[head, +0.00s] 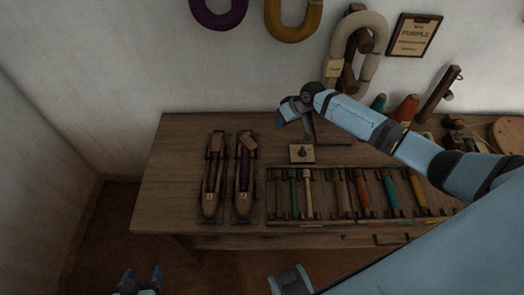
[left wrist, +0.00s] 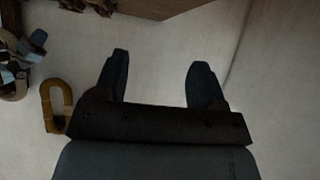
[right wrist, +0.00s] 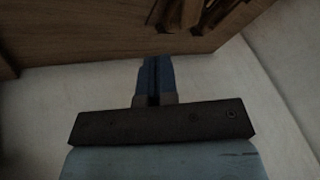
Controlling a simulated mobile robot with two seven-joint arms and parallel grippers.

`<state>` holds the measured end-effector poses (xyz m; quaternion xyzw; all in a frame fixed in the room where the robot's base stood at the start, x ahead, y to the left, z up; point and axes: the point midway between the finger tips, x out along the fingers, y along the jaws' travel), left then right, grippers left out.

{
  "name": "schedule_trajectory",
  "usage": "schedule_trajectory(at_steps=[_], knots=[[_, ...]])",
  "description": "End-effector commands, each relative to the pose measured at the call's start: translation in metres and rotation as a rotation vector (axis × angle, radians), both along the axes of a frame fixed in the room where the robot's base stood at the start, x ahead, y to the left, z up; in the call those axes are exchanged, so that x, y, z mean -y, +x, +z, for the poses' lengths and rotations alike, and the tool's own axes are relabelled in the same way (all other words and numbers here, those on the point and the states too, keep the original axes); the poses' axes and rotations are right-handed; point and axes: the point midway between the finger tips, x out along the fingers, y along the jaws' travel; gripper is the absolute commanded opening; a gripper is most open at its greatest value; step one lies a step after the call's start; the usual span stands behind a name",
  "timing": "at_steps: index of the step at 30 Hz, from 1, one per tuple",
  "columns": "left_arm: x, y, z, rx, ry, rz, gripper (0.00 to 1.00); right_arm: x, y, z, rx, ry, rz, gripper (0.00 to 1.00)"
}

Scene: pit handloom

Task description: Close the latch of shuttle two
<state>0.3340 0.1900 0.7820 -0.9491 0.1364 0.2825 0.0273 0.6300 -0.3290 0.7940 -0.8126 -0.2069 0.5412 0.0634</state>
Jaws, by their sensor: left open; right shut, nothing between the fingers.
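Two boat-shaped wooden shuttles lie side by side on the left of the table, the left shuttle (head: 211,184) and the right shuttle (head: 242,184), with dark purple inside. Their front tags are too small to read surely. A small wooden latch piece (head: 249,141) at the right shuttle's far end sits askew; the left shuttle's piece (head: 217,142) looks straighter. My right gripper (head: 283,121) is above the table, right of the shuttles; its fingers (right wrist: 153,80) are shut and empty. My left gripper (head: 139,281) is open and empty, low in front of the table; its fingers (left wrist: 158,75) are apart.
A rack of coloured bobbins (head: 350,195) fills the table right of the shuttles. A small plate with a dark knob (head: 302,153) stands behind it. Cones (head: 405,109) stand at the back right. Yarn hanks (head: 293,32) hang on the wall. The table's left end is clear.

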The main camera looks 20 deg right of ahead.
Motion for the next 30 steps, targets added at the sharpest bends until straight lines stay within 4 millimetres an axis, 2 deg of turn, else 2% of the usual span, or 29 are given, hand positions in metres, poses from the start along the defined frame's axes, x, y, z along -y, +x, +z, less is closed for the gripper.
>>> schedule_trajectory(at_steps=[1,6,8,14,17,20,30], knots=[[0.003,0.002,-0.030,0.005,-0.006,-0.003,0.64,0.008,0.003,-0.022,0.001,0.017,0.012,0.00],[0.007,0.004,-0.060,0.008,-0.015,-0.005,0.64,0.022,0.006,-0.021,0.001,0.075,0.065,0.00],[0.007,0.004,-0.066,0.010,-0.016,-0.005,0.64,0.026,0.006,-0.020,0.000,0.089,0.080,0.00],[0.008,0.005,-0.067,0.016,-0.021,-0.005,0.64,0.029,0.006,-0.013,0.003,0.115,0.107,0.00],[0.009,0.005,-0.067,0.015,-0.022,-0.005,0.64,0.026,0.008,-0.017,0.002,0.117,0.109,0.00],[0.009,0.005,-0.068,0.016,-0.024,-0.005,0.64,0.017,0.012,-0.028,0.002,0.117,0.110,0.00],[0.012,0.007,-0.068,0.038,-0.044,-0.007,0.64,-0.021,0.032,-0.087,0.001,0.117,0.108,0.00]])
